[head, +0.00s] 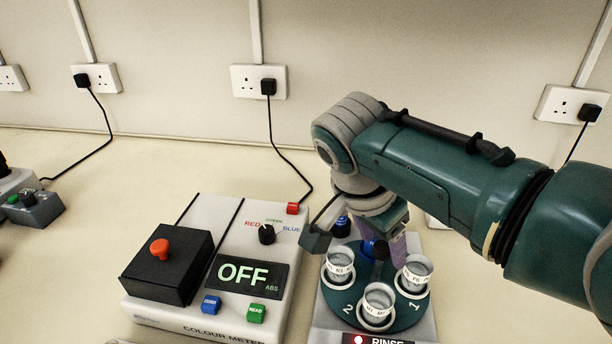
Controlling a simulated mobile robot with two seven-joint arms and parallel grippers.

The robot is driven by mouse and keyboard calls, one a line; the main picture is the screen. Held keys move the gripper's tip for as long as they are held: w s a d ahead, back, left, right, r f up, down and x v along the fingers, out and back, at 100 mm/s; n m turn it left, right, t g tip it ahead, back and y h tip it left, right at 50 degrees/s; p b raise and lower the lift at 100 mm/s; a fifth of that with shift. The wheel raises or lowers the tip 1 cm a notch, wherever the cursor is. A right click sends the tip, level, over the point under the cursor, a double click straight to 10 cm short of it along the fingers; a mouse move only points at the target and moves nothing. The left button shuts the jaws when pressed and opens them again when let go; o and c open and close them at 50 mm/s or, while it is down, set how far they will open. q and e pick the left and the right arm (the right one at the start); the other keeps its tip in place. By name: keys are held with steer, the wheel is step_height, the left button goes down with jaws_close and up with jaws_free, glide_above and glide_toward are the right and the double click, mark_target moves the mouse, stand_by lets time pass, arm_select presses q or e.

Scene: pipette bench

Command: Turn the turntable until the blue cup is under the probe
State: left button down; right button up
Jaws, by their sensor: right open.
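The turntable (350,309) is a dark teal disc with white numbers, including 1 and 2, near the bottom right of centre. Three pale labelled cups stand on it: a left cup (340,268), a front cup (378,302) and a right cup (417,270). A blue part (368,247) shows behind the dark central knob (381,250); I cannot tell whether it is the blue cup. My right gripper (357,230) is open above the back of the turntable, its fingers spread. It hides much of the back, and I cannot make out the probe. My left gripper is out of view.
A colour meter (190,318) reading OFF stands close to the left of the turntable, with a black box (168,266) on it. A red RINSE light (359,339) is at the front. A small grey box (36,208) is at far left. The bench between is clear.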

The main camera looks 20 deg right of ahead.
steer(key=p+v, duration=0.1)
steer(key=v, duration=0.9)
steer(key=shift+p, duration=0.3)
